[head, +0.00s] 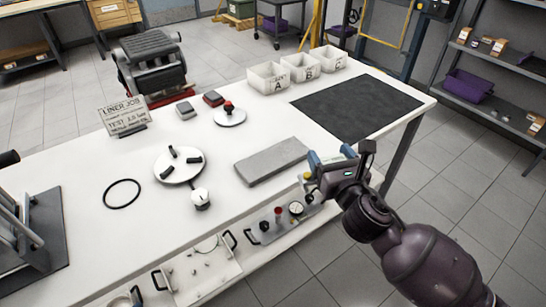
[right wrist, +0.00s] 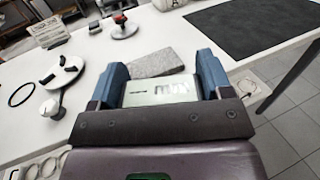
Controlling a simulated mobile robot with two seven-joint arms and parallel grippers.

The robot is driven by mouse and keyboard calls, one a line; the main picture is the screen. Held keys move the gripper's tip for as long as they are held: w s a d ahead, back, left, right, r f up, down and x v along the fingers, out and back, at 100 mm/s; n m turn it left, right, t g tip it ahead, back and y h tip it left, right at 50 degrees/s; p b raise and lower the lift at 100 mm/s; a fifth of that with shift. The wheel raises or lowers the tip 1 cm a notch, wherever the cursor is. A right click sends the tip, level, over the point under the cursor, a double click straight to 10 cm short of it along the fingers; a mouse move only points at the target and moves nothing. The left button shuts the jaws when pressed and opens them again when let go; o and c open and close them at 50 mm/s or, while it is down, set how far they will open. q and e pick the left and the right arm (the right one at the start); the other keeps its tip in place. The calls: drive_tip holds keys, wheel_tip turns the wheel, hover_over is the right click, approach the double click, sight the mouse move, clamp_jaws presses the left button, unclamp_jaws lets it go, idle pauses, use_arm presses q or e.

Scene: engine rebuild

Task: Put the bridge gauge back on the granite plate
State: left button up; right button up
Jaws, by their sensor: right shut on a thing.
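The granite plate (head: 271,160) is a flat grey slab on the white bench, with its top bare. It also shows in the right wrist view (right wrist: 155,63), just beyond my fingertips. My right gripper (head: 328,163) is at the bench's front edge, to the right of the slab. In the right wrist view, its blue fingers (right wrist: 162,78) are shut on a pale metal piece (right wrist: 160,90) with dark marks, which seems to be the bridge gauge. Most of this piece is hidden in the head view. My left gripper is not in view.
A white disc (head: 180,166) with black blocks, a small white round piece (head: 201,198) and a black ring (head: 122,193) lie left of the slab. White bins (head: 268,78) and a dark mat (head: 357,106) are behind. A panel with knobs (head: 265,226) sits below the front edge.

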drive_tip(key=w+a+r+n+g+y, duration=0.1)
drive_tip(key=w+a+r+n+y, duration=0.2)
drive_tip(key=w+a, duration=0.45)
wheel_tip(320, 180, up, 9)
drive_tip(key=n+g+y, duration=0.1)
drive_tip(key=g+y, duration=0.1)
drive_tip(key=y, duration=0.1)
hover_over(270, 154)
wheel_tip(270, 154, down, 20)
drive_tip(key=b, duration=0.7)
drive_tip(key=shift+w, duration=0.15)
drive_tip(key=shift+r, duration=0.1)
drive_tip(key=o, duration=0.7)
drive_tip(key=shift+f, duration=0.25)
drive_tip(key=o, duration=0.5)
drive_tip(key=shift+c, duration=0.2)
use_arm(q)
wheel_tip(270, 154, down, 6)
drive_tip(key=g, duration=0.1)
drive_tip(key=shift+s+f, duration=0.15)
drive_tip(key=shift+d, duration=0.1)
